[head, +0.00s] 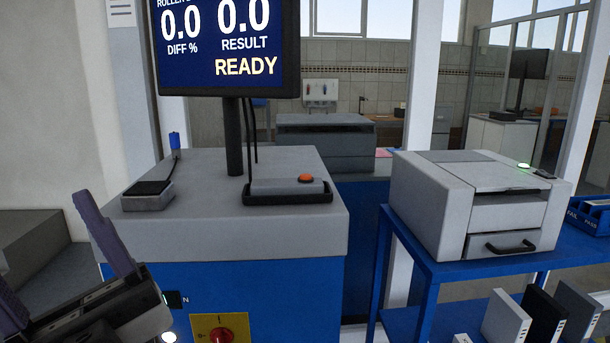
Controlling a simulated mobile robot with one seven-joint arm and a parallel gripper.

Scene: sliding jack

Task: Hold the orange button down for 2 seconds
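The orange button (305,178) is a small round cap on a grey control box (285,188). The box sits in a black tray on the grey top of a blue machine cabinet. My gripper (43,243) is at the lower left of the head view, left of the cabinet and well apart from the button. Its two purple fingers are spread wide, with nothing seen between them. The left finger is partly cut off by the picture edge. A screen (225,45) above the cabinet reads "READY", with 0.0 for DIFF % and 0.0 for RESULT.
A small black-topped grey device (149,190) sits left on the cabinet top. The screen's dark post (233,135) rises behind the button box. A red knob on a yellow plate (221,334) is on the cabinet front. A printer (480,200) stands on a blue table at right.

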